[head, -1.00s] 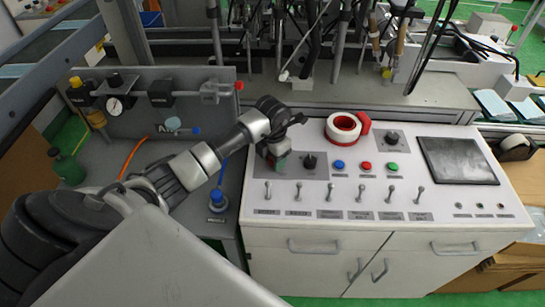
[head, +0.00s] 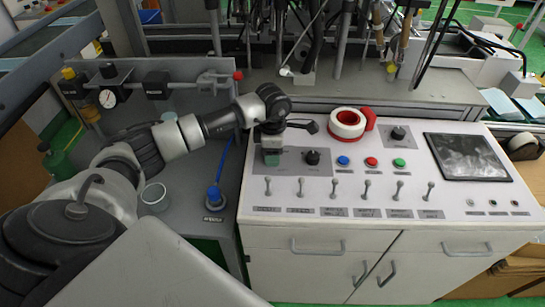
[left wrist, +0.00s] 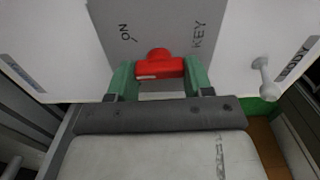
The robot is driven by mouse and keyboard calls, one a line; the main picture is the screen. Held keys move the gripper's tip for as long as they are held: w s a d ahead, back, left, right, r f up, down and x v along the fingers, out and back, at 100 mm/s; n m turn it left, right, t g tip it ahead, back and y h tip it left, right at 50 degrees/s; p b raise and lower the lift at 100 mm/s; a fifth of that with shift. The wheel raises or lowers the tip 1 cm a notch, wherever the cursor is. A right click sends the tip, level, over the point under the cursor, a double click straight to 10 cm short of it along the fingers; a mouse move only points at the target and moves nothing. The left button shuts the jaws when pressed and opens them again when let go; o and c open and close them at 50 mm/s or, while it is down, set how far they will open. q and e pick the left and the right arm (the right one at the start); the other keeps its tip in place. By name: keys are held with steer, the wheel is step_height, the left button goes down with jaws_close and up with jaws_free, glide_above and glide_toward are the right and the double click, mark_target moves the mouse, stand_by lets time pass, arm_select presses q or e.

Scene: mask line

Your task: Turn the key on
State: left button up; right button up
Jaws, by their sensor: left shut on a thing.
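The red key (left wrist: 158,55) stands on a grey plate (left wrist: 110,20) marked "ON" and "KEY" in the left wrist view. My left gripper (left wrist: 158,70) has one green finger on each side of the key's red handle and is shut on it. In the head view the left gripper (head: 271,157) points down at the left part of the white control panel (head: 480,214), beside a black knob (head: 312,157). The gripper hides the key there. My right gripper is not in view.
Blue (head: 343,161), red (head: 371,162) and green (head: 399,162) buttons lie right of the black knob. Several toggle levers line the panel's front. A dark screen (head: 466,157) is at the right.

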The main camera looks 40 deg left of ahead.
arm_select(q)
steer(key=m+b, duration=0.3)
steer(key=m, duration=0.1)
steer(key=shift+w+f+m, duration=0.1)
steer(key=shift+w+m, duration=0.05)
steer(key=shift+m, duration=0.15)
steer(key=m+b, duration=0.2)
steer(key=m, duration=0.2)
steer(key=shift+w+m, duration=0.1)
steer(key=shift+m, duration=0.3)
steer(key=shift+r, duration=0.2)
steer(key=o, duration=0.9)
steer(key=shift+o, duration=0.2)
step_height(320, 180, up, 11)
steer(key=shift+f, duration=0.15)
